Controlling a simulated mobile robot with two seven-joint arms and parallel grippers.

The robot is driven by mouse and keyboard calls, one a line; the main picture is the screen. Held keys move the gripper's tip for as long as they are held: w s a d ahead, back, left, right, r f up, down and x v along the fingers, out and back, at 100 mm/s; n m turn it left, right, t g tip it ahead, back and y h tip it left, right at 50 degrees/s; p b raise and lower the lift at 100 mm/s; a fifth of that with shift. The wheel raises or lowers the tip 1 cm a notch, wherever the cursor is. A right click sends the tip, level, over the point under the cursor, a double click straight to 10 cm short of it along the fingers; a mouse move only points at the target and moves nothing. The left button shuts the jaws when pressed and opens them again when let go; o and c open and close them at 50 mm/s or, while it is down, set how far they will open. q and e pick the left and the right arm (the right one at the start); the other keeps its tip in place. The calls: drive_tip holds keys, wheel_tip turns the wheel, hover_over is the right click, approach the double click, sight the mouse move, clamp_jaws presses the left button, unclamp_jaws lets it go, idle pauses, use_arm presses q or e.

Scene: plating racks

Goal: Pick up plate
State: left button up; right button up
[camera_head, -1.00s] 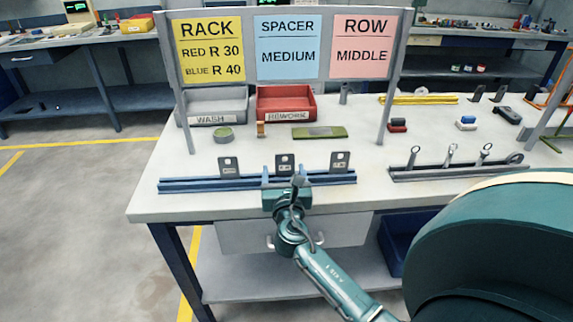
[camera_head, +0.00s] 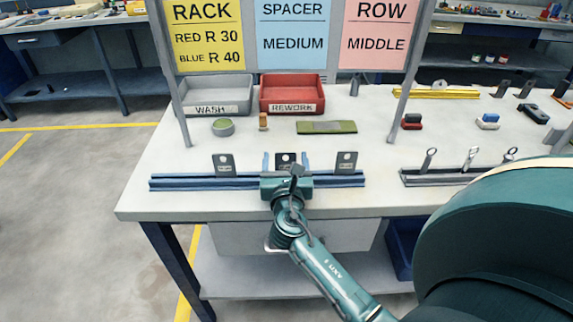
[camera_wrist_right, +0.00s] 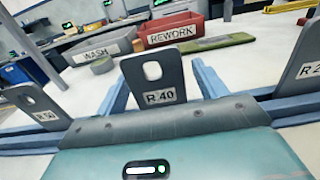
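Three dark grey plates with holes and labels stand upright in a blue rail rack (camera_head: 335,181) at the table's front. The middle plate (camera_head: 286,158) reads R 40 in the right wrist view (camera_wrist_right: 156,72). The left plate (camera_head: 223,162) and right plate (camera_head: 346,161) stand apart from it; their labels are hard to read or cut off. My right gripper (camera_head: 286,162) is open, with one blue finger on each side of the middle plate and visible gaps between (camera_wrist_right: 162,85). The plate's lower edge is hidden behind my gripper. My left gripper is not in view.
A sign (camera_head: 293,36) on posts (camera_head: 402,100) stands over the table. Behind the rack are a grey WASH bin (camera_head: 216,94), a red REWORK bin (camera_head: 291,94), a round green piece (camera_head: 222,127) and a green bar (camera_head: 327,127). A grey rack (camera_head: 440,179) is at the right.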

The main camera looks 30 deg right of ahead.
drive_tip(key=c, duration=1.2)
drive_tip(key=shift+o, duration=0.2)
wheel_tip(320, 180, up, 10)
drive_tip(key=p, duration=0.3)
